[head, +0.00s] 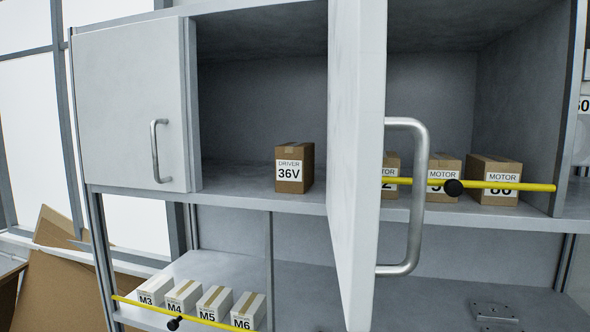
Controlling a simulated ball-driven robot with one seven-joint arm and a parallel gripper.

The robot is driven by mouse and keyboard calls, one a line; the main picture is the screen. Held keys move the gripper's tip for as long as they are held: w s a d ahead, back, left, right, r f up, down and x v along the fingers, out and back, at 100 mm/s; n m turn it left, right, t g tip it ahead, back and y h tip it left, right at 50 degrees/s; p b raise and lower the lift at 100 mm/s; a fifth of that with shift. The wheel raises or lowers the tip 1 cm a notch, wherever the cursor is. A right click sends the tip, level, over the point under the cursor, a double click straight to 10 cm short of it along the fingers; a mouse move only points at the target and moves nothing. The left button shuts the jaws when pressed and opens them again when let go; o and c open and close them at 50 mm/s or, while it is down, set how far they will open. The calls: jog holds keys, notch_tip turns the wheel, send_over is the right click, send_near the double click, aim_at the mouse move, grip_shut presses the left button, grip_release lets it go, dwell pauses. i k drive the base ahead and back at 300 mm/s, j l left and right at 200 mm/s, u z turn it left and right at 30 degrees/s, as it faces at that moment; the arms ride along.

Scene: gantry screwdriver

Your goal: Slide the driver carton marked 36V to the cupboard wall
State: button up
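The driver carton marked 36V (294,167) is a small brown box with a white label. It stands upright on the cupboard shelf (240,182), near the front edge, with its label facing me. Bare shelf lies to its left, and the grey back wall (262,105) is behind it with a gap. The open door (355,150) stands out toward me just to the carton's right. The left door (130,105) is shut and hides the left part of the cupboard. My gripper is not in view.
Several motor cartons (443,180) stand right of the open door, behind a yellow bar (515,186) with a black knob. The open door's handle (419,200) sticks out to the right. Below, several small boxes marked M3 to M6 (213,303) stand behind another yellow bar.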

aim_at(294, 161)
jog(key=i+j, duration=0.9)
jog(key=i, duration=0.2)
jog(key=i+l, duration=0.2)
jog(key=i, duration=0.3)
